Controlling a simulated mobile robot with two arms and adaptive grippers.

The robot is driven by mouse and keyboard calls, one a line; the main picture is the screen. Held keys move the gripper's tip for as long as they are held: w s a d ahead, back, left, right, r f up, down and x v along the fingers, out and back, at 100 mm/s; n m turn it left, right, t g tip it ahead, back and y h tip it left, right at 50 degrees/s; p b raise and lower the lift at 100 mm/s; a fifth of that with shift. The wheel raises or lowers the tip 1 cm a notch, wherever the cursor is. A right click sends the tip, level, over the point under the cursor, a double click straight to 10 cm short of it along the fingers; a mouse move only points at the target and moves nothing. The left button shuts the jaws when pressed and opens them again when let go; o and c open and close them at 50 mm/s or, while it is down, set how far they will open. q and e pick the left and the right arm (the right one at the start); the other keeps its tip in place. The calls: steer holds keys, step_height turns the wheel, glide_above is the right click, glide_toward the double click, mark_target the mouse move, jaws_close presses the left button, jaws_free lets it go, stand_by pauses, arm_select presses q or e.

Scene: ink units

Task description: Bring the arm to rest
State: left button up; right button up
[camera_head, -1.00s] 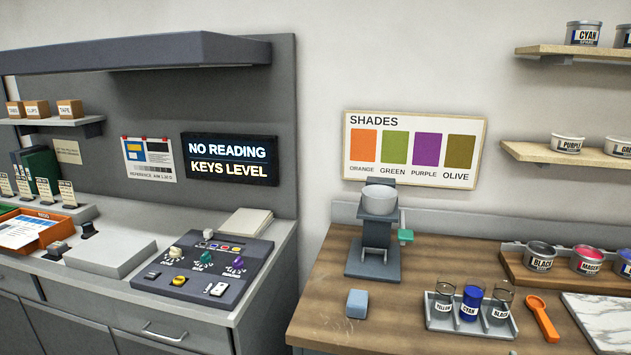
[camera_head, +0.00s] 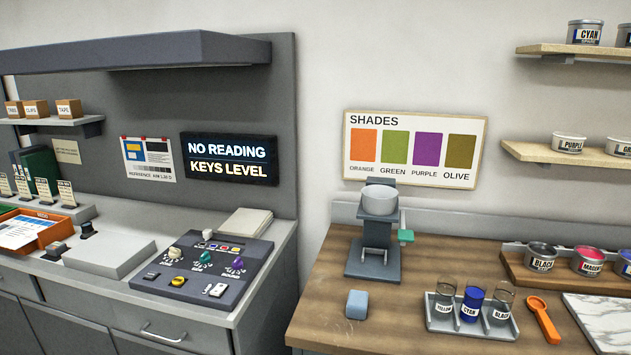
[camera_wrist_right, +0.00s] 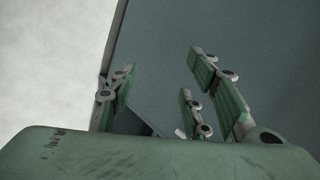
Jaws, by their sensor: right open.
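My right gripper (camera_wrist_right: 165,95) shows in the right wrist view, with green fingers spread apart and nothing between them. Behind it are a plain dark grey surface and a pale area at the left. Neither of my arms shows in the head view, so my left gripper is out of sight.
A grey console (camera_head: 205,268) with knobs stands on the left counter below a screen (camera_head: 230,159) reading "NO READING KEYS LEVEL". The wooden bench (camera_head: 330,255) at right holds a scale-like stand (camera_head: 374,268), a blue block (camera_head: 357,304), a jar tray (camera_head: 438,320) and an orange scoop (camera_head: 543,319).

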steer(key=s+f+n+g, duration=0.2)
steer(key=s+f+n, duration=0.3)
steer(key=s, duration=0.6)
steer(key=s+d+f+n+g, duration=0.1)
steer(key=s+f+n+g, duration=0.2)
steer(key=s+f+n, duration=0.3)
steer(key=s+f+n+g, duration=0.3)
steer(key=s+f+n, duration=0.3)
steer(key=s, duration=1)
steer(key=shift+s+d+f+n+h, duration=0.15)
steer(key=shift+d+f+n+h, duration=0.15)
steer(key=shift+n, duration=0.8)
